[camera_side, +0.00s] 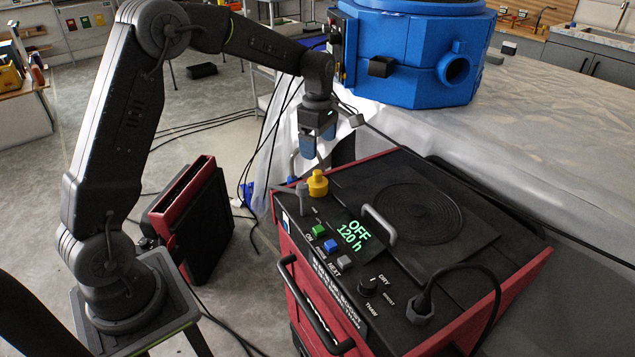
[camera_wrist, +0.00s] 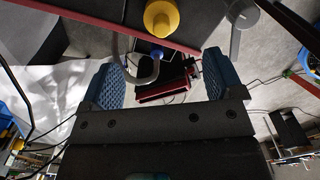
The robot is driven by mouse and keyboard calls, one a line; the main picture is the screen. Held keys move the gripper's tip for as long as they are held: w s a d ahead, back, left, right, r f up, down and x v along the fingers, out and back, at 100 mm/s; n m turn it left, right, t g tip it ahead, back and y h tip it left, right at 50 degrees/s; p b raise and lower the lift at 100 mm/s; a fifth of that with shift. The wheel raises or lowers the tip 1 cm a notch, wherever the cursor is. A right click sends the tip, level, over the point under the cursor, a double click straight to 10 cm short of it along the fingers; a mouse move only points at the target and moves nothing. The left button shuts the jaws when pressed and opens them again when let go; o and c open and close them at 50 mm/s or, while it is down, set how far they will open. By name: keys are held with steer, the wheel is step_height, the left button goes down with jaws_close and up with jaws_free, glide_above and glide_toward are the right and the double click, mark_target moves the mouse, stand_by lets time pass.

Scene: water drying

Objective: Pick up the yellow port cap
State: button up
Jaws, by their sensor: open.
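The yellow port cap (camera_side: 317,184) sits upright at the back left corner of the red and black drying machine's top panel. My gripper (camera_side: 314,152) is above the cap and apart from it, at the end of my arm. In the wrist view the yellow cap (camera_wrist: 161,18) shows at the top, beyond the fingertips. My gripper's two blue fingers (camera_wrist: 160,80) are open with nothing between them.
A grey lever (camera_side: 303,198) stands close beside the cap. A grey handle (camera_side: 379,222) and a plugged black cable (camera_side: 419,308) are on the machine top. A large blue vessel (camera_side: 408,55) stands behind on the covered table. Loose cables hang near my wrist.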

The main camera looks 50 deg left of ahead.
mark_target(318, 180)
step_height(318, 180, down, 12)
steer(key=shift+s+f, duration=0.1)
steer(key=shift+s, duration=0.05)
stand_by(0.4)
steer(key=c, duration=0.9)
steer(key=shift+o, duration=0.2)
